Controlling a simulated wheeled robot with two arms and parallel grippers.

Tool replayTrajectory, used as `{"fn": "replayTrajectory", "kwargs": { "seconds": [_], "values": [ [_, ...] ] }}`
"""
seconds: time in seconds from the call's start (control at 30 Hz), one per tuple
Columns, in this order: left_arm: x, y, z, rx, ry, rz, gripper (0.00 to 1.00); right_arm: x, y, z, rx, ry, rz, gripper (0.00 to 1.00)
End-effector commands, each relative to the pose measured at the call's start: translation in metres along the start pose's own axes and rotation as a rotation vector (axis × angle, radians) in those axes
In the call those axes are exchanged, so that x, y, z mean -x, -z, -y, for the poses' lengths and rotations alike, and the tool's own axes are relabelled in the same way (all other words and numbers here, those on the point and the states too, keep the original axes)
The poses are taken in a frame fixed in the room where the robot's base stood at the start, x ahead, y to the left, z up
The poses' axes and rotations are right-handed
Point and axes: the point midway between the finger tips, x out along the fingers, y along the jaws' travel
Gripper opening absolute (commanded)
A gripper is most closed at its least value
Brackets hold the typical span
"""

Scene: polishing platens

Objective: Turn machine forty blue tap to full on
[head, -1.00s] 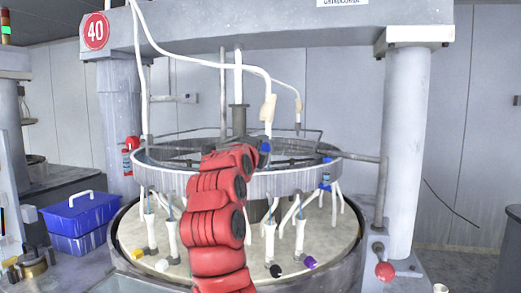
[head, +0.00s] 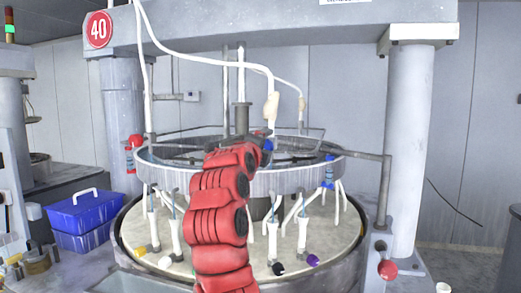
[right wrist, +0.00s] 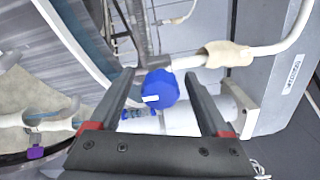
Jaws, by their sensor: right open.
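Machine forty, marked by a round red "40" sign (head: 98,30), stands ahead with its pale ring over a round platen. The blue tap (right wrist: 160,90) is a ridged blue knob with a white mark, on the white pipe. It also shows small in the head view (head: 269,145), partly hidden by my red right arm. My right gripper (right wrist: 159,75) is open, with one finger on each side of the tap; I cannot tell whether they touch it. In the head view the gripper is mostly hidden behind the arm. My left gripper is not in view.
The white pipe (right wrist: 270,45) bends away from the tap. Another blue fitting (head: 329,160) is on the ring's right side. Several nozzles hang over the platen (head: 330,235). A red knob (head: 387,270) is at the lower right, and a blue box (head: 85,217) at left.

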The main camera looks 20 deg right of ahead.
Motion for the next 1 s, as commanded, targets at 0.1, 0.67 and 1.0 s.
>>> {"fn": "replayTrajectory", "kwargs": {
  "seconds": [0.1,0.67,1.0],
  "values": [
    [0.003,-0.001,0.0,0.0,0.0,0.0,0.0,0.009,-0.001,-0.002,0.001,-0.001,0.003,0.81],
    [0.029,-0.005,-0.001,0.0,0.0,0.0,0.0,0.143,-0.001,-0.002,-0.002,0.0,0.005,0.81],
    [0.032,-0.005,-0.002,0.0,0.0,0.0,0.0,0.173,0.0,-0.001,-0.001,-0.001,0.001,0.81]
  ]
}}
